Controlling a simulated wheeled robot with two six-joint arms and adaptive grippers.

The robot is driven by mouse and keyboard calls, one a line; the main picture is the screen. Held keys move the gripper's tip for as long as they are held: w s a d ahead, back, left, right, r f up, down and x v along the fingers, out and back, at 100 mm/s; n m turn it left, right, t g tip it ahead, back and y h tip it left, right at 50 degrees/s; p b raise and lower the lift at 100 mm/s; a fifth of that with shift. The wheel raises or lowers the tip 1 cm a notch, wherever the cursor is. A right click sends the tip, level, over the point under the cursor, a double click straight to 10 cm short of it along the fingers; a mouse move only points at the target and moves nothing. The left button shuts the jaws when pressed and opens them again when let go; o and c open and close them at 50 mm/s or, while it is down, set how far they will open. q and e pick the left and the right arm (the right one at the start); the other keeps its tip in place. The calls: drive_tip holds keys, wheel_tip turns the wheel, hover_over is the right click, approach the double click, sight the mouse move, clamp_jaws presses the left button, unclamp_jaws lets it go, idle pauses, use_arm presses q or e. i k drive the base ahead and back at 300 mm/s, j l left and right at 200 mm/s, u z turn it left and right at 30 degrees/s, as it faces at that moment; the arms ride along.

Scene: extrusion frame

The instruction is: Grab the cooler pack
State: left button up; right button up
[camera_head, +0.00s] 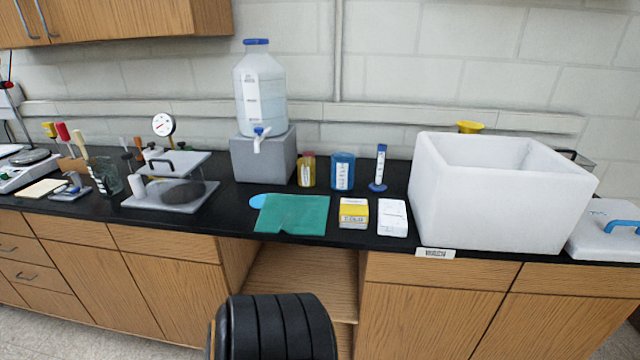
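No object on the bench is plainly a cooler pack. A large white foam cooler box (448,205) stands open on the right part of the black bench; its inner floor is hidden by its front wall. Its likely lid, a white slab with a blue handle (600,240), lies to its right, cut by the picture edge. Neither of my grippers is in view.
A yellow box (353,213) and a white box (392,217) lie near the bench's front edge. Behind them stand a yellow jar (306,170), a blue jar (342,172) and a blue-capped cylinder (380,168). A water carboy (260,95) stands on a grey block (263,158).

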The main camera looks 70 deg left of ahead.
sight(392, 217)
drive_tip(key=u, duration=1.8)
